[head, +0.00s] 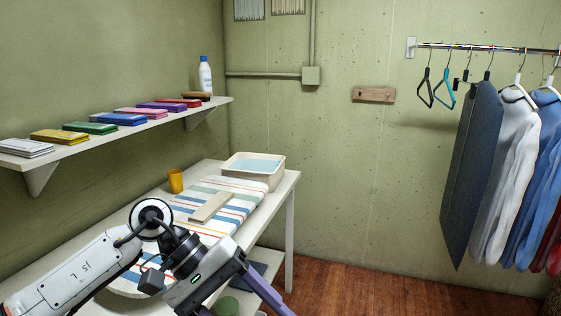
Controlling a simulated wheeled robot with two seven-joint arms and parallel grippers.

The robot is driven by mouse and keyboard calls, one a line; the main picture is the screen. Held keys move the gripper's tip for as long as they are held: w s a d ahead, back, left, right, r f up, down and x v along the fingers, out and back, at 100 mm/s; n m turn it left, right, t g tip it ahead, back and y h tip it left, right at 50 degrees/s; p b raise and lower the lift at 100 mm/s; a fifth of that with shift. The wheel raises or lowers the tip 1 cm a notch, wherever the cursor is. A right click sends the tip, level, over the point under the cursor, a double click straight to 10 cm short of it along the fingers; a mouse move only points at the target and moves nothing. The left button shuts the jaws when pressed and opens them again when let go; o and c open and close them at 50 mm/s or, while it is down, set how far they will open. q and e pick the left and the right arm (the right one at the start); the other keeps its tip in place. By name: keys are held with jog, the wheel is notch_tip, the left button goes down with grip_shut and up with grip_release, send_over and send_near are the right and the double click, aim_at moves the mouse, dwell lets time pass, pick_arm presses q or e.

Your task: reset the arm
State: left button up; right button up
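My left arm comes in from the lower left, over the front of the white table (294,180). Its wrist is bent, and my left gripper (265,290) points down to the right past the table's front edge. One greyish-purple finger shows clearly. The other finger is not clearly visible, so I cannot tell whether the gripper is open or shut. I see nothing held in it. My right arm and gripper are not in view.
A striped cloth (237,186) with a wooden board (211,207), a yellow cup (175,181) and a water-filled basin (277,177) are on the table. A shelf (215,108) holds several coloured stacks and a bottle (205,75). Clothes hang from a rail (505,49) at right.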

pick_arm(q)
jog(key=s+d+r+n+t+h, duration=0.1)
jog(key=s+d+r+n+h, duration=0.25)
jog(key=d+n+h, duration=0.8)
jog(key=w+a+f+m+t+y, duration=0.45)
jog(key=a+f+m+t, duration=0.35)
jog(key=m, duration=0.9)
jog(key=w+a+f+m+t+y, duration=0.35)
jog(key=a+m+t+y, duration=0.3)
jog(key=m+t, duration=0.7)
jog(key=s+a+f+n+g+y, duration=0.3)
jog(key=s+a+f+n+g, duration=0.2)
jog(key=f, duration=0.7)
jog(key=s+a+f+n+g+y, duration=0.3)
jog(key=s+a+f+n+g, duration=0.2)
jog(key=s+f+n, duration=0.5)
jog(key=s+f, duration=0.2)
jog(key=s, duration=0.2)
jog(key=shift+s+a+f, duration=0.15)
jog(key=shift+s+f, duration=0.05)
jog(key=shift+f, duration=0.1)
jog(key=shift+g+y, duration=0.25)
